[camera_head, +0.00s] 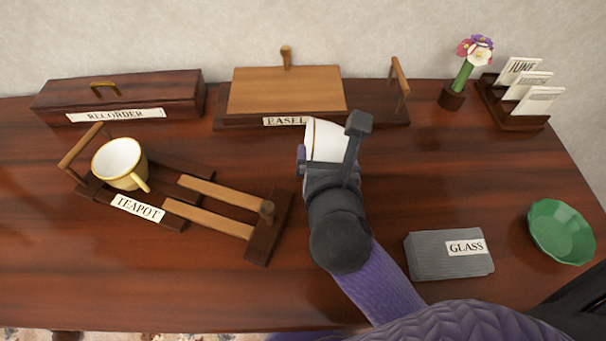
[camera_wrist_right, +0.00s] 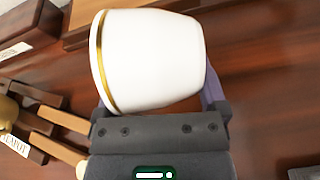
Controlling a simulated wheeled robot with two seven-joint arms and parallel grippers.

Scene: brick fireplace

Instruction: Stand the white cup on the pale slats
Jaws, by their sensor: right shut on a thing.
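My right gripper (camera_head: 331,143) is shut on the white cup (camera_head: 325,141), above the table right of the slats. The cup has a gold band near its rim and looks tipped on its side, the band toward the left. It fills the upper middle of the right wrist view (camera_wrist_right: 152,60). Two pale slats (camera_head: 222,192) (camera_head: 208,217) bridge the right part of a dark wooden stand (camera_head: 265,236) labelled TEAPOT. The slats look bare. A white cup with yellow outside and handle (camera_head: 118,160) stands on the stand's left part. My left gripper is not in view.
Behind are the RECORDER box (camera_head: 125,93) and EASEL stand (camera_head: 385,117). A grey GLASS block (camera_head: 430,262) and green bowl (camera_head: 545,240) are at right.

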